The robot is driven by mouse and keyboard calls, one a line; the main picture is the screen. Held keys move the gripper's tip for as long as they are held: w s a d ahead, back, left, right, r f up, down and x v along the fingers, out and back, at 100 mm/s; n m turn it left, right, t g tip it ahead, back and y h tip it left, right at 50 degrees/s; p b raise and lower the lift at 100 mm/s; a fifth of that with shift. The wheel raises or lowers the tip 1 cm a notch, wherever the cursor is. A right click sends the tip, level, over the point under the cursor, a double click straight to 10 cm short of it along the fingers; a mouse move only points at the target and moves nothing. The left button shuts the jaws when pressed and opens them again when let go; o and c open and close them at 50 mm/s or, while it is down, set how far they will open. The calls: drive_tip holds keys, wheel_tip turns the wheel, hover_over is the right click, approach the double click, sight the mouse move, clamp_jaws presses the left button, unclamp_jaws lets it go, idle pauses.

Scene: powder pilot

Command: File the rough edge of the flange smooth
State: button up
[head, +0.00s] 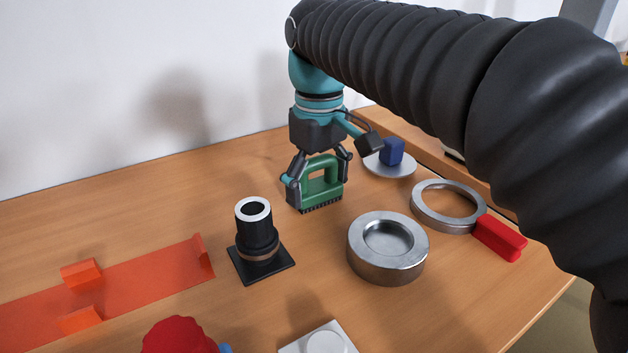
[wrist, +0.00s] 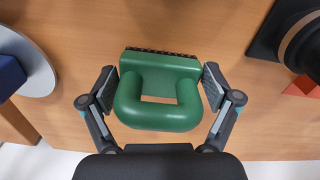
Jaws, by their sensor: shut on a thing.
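My gripper (head: 318,173) is shut on a green block-shaped tool with a loop handle (head: 323,187) and a dark toothed or bristled lower edge. The tool also shows between the two fingers in the wrist view (wrist: 160,105), its dark edge facing away from my palm. It is upright at the table surface or just above it; I cannot tell if it touches. A black stepped cylinder with a pale top rim (head: 257,240) stands on a square black plate, left of and nearer than my gripper. A thick metal disc with a round recess (head: 388,262) lies to its right. Which part is the flange is unclear.
A metal ring (head: 427,213) with a red handle (head: 499,238) lies at right. A blue block (head: 391,152) stands on a grey disc (head: 403,170) behind. An orange tray (head: 140,289) is at left; red and white items are at the front. The back left of the table (head: 130,195) is clear.

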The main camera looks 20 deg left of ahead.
sight(319, 159)
drive_tip(key=shift+r+p, duration=1.1)
drive_tip(key=shift+r, duration=1.3)
